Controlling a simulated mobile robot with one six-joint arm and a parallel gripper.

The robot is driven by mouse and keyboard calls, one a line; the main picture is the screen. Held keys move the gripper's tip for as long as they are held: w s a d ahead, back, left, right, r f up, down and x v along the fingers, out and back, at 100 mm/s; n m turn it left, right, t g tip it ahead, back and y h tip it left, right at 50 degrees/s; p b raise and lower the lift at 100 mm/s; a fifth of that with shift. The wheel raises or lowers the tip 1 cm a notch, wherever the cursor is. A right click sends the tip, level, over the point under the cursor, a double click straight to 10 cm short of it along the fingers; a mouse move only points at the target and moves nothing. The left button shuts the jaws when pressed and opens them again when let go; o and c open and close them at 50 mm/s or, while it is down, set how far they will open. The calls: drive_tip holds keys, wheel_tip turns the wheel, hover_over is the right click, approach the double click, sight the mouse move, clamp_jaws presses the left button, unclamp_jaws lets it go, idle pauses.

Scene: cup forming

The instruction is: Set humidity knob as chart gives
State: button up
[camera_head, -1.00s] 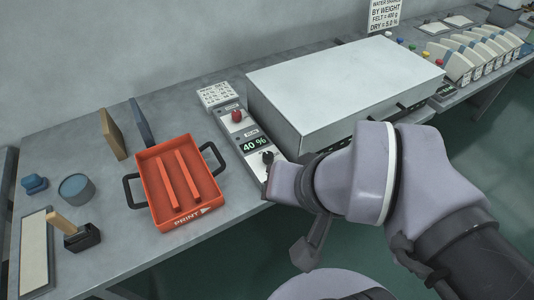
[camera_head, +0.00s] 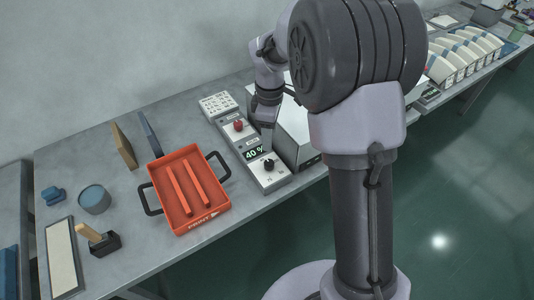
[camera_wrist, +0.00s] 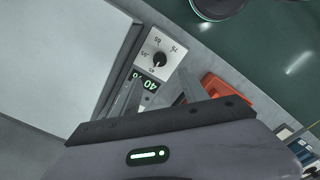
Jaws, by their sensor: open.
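The dark humidity knob (camera_head: 269,164) sits on the front pale face of the narrow control panel, beside a lit display (camera_head: 255,154) reading 40 %. In the wrist view the knob (camera_wrist: 159,60) has a white pointer mark and printed scale numbers around it. The display (camera_wrist: 150,85) is partly hidden by my gripper there. My gripper (camera_wrist: 160,88) is open and empty, its fingers apart over the panel and short of the knob in the picture. In the head view my arm mostly hides it. The small chart (camera_head: 217,104) stands at the panel's back end; its figures are too small to read.
A red knob (camera_head: 238,126) is on the same panel. A large pale box (camera_head: 297,135) stands close on the right, mostly behind my arm. Open floor (camera_head: 470,200) lies in front.

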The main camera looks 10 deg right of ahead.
sight(269, 163)
wheel_tip(269, 163, down, 12)
drive_tip(key=b, duration=0.4)
drive_tip(key=shift+f, duration=0.2)
clamp_jaws()
